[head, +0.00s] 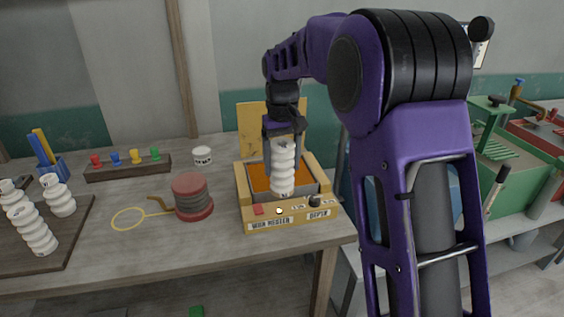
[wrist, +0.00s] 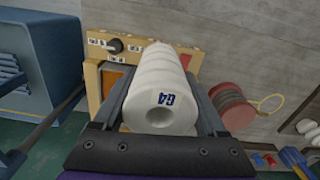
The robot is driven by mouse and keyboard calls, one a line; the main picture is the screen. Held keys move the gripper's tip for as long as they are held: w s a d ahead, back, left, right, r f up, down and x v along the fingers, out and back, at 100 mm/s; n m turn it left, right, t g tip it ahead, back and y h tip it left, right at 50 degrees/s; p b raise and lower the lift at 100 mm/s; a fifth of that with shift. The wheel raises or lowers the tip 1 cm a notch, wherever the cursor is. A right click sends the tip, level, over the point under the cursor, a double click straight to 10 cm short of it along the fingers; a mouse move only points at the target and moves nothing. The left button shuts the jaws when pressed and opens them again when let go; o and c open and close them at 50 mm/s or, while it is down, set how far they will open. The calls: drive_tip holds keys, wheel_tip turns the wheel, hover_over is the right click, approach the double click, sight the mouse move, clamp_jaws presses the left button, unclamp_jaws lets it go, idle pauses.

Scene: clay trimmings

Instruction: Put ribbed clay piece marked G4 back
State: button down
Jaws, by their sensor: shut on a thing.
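The ribbed white clay piece (head: 283,174) is held upright in my gripper (head: 283,152), over the opening of the wax heater (head: 290,222). I cannot tell whether its lower end is above the wax or inside the box. In the wrist view the piece (wrist: 165,90) lies between both fingers (wrist: 160,95), and its near end shows a hole and a blue G4 mark. More ribbed white pieces (head: 33,233) stand on a dark board (head: 72,235) at the table's left.
A white jar (head: 203,156), a rack of coloured pegs (head: 128,167) and a blue tool cup (head: 52,167) stand behind. Bare table (head: 110,262) shows in front.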

drive_tip(key=s+d+f+m, duration=0.3)
drive_tip(key=s+d+f, duration=0.7)
drive_tip(key=f, duration=0.3)
drive_tip(key=shift+s+d, duration=0.35)
drive_tip(key=shift+d, duration=0.15)
